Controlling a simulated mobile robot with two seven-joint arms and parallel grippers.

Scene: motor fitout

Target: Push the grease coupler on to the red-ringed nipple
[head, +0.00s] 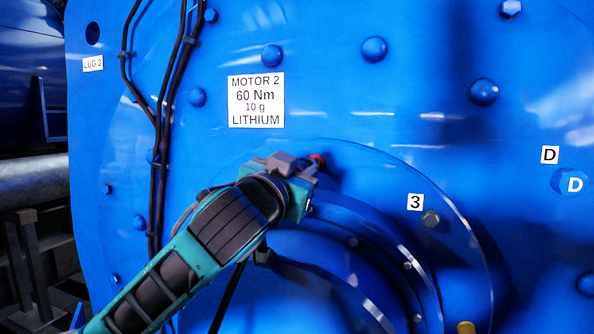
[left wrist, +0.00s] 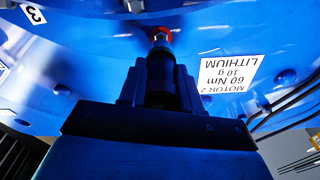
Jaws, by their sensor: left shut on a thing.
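The red-ringed nipple (head: 317,159) is on the blue motor face, just past the gripper's tip; its red ring also shows at the top of the left wrist view (left wrist: 160,33). My left gripper (head: 300,172) is shut on the grease coupler, a dark cylinder (left wrist: 160,72) between the fingers in the left wrist view. The coupler points at the nipple and lines up with it there. A short silvery piece shows between the red ring and the coupler's dark body. I cannot tell whether the coupler is seated. The right gripper is in neither view.
A white label (head: 256,100) reads "MOTOR 2, 60 Nm, 10 g, LITHIUM". Domed bolts stud the blue face. A round flange (head: 375,235) with a bolt marked 3 (head: 431,218) lies below right. Black cables (head: 160,110) run down the left.

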